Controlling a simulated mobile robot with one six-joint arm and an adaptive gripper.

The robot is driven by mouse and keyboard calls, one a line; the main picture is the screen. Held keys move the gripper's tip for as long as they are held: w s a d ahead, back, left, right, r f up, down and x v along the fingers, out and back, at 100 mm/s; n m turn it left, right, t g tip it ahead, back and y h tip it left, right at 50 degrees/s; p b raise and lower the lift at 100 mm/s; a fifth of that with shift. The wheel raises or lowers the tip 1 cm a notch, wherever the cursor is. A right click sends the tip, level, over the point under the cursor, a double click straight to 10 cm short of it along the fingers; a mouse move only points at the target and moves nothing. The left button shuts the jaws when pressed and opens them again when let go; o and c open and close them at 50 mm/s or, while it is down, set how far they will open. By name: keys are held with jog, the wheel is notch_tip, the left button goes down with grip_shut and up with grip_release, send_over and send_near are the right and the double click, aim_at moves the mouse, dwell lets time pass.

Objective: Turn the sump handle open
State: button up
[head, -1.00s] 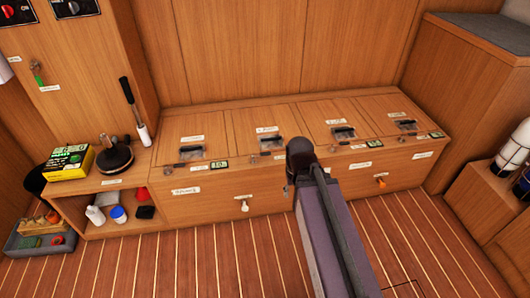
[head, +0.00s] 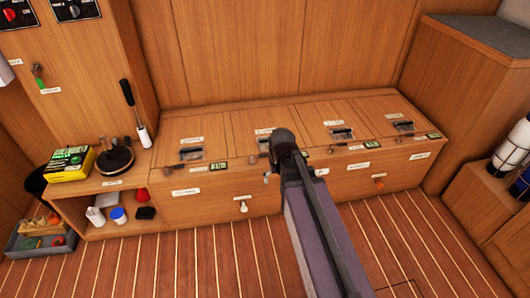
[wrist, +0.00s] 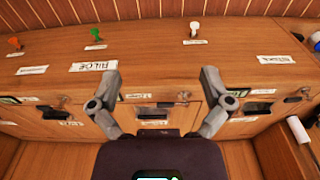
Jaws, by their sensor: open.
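Small handles stick out from the front of the wooden bench (head: 225,194). In the wrist view they are an orange one (wrist: 14,42), a green one (wrist: 96,36) and a white one (wrist: 195,28), each with a label. In the head view the white handle (head: 241,206) and orange handle (head: 379,182) show either side of my arm, which hides the green one. The labels are too small to tell surely which handle is the sump's. My gripper (wrist: 161,74) is open and empty over the bench, apart from the handles; my arm hides it in the head view.
The bench top has several latched lids (head: 194,140). A green lever (head: 38,78) is on the left wall. A black-handled lever (head: 128,95) stands by a shelf with a yellow box (head: 70,163). Bottles (head: 512,145) stand at right. The floor in front is clear.

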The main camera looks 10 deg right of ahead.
aim_at(265, 154)
jog(key=w+r+t+p, duration=0.2)
jog(key=w+r+t, duration=0.1)
jog(key=w, duration=1.4)
jog(key=shift+w+a+r, duration=0.15)
jog(key=shift+a+r, duration=0.05)
jog(key=shift+r, duration=0.15)
jog(key=shift+f, duration=0.2)
jog(key=b+x, duration=1.2)
jog(key=x, duration=0.1)
jog(key=shift+w+f+b, duration=0.15)
jog(key=shift+w+b, duration=0.1)
jog(key=shift+b, duration=0.15)
jog(key=shift+c, duration=0.2)
jog(key=c, duration=1.3)
